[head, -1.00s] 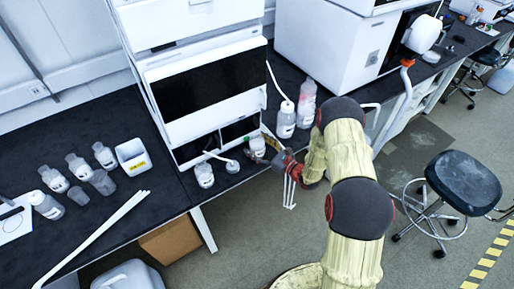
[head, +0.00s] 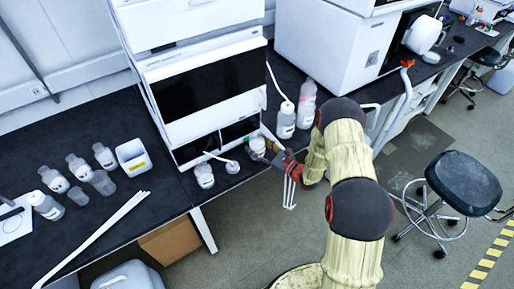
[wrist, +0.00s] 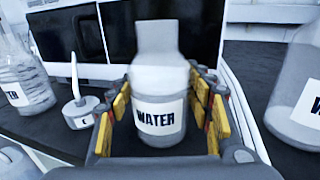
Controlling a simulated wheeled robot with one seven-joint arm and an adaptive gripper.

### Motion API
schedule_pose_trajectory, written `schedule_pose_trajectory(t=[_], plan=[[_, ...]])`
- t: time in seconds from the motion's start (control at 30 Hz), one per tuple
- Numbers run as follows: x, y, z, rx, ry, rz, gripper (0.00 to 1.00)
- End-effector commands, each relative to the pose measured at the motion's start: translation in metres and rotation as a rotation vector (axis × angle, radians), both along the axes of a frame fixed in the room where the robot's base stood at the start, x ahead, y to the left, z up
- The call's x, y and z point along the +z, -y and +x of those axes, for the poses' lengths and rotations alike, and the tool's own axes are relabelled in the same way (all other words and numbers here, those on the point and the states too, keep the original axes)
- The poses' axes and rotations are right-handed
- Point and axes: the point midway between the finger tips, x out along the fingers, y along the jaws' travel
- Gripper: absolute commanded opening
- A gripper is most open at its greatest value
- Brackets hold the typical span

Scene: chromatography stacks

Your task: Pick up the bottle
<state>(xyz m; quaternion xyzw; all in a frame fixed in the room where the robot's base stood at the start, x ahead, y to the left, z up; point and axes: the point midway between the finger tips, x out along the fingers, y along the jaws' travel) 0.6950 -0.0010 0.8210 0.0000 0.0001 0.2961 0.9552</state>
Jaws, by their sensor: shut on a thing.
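The bottle (wrist: 158,80) is a translucent white one with a "WATER" label. In the wrist view it stands upright between the yellow-padded fingers of my gripper (wrist: 160,100), which is shut on it. In the head view the bottle (head: 257,146) is small, at the front of the white instrument stack, with my gripper (head: 268,150) at its right side. The head view is too small to show whether its base touches the bench.
A small capped vessel with a tube (wrist: 78,108) and a clear bottle (wrist: 22,80) stand to the left in the wrist view. Another labelled bottle (wrist: 298,100) is at the right. The instrument stack (head: 205,90) rises behind. Several bottles stand on the left bench.

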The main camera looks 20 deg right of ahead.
Motion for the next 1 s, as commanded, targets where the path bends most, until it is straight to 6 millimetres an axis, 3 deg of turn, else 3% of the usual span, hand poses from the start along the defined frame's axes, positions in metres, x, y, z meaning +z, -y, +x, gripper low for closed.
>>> schedule_pose_trajectory(t=[0.2, 0.57, 0.77, 1.0], plan=[[0.001, 0.0, 0.001, 0.0, 0.002, 0.0, 0.1], [0.009, 0.0, 0.001, 0.0, 0.004, 0.0, 0.1], [0.035, 0.0, 0.001, 0.0, 0.005, 0.0, 0.1], [0.082, 0.012, -0.037, -0.003, 0.003, -0.001, 0.1]])
